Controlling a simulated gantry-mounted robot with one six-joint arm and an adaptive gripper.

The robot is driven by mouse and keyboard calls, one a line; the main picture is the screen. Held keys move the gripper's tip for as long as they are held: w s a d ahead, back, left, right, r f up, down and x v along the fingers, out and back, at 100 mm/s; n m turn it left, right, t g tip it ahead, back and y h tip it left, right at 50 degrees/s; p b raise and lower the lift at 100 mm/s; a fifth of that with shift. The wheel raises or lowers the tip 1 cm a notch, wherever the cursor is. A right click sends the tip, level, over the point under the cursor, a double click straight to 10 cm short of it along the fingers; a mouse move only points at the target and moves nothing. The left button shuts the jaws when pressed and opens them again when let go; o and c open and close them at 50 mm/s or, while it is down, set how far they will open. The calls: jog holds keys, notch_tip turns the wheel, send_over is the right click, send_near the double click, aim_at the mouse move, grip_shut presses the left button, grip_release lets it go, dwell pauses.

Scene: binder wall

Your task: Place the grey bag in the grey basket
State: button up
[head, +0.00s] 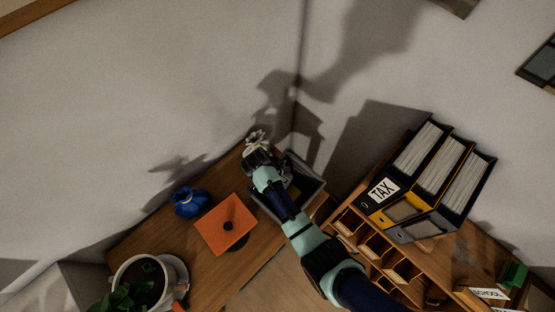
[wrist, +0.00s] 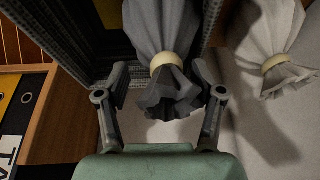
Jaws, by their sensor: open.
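The grey bag (wrist: 165,28), gathered by a cream tie, shows in the wrist view with its ruffled top toward me. My gripper (wrist: 158,72) is open, with one finger on each side of the bag's neck. The grey basket (wrist: 212,22) has dark woven walls, which show on both sides of the bag; the bag overlaps its opening. Whether the bag rests on the basket floor I cannot tell. In the head view the basket (head: 314,187) stands in the desk corner, partly covered by my arm, and the grey bag is hidden. My gripper (head: 257,152) is only partly visible there.
A pale bag (wrist: 285,70) stands just outside the basket. A yellow item (wrist: 108,12) shows inside the basket. On the desk are a blue bag (head: 190,202), an orange object (head: 226,225) and a potted plant (head: 148,283). Binders (head: 430,170) stand on a wooden organizer at right.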

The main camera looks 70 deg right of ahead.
jog(key=shift+r+p, duration=0.3)
jog(key=shift+r, duration=0.1)
jog(key=v, duration=1.2)
jog(key=shift+p, duration=0.35)
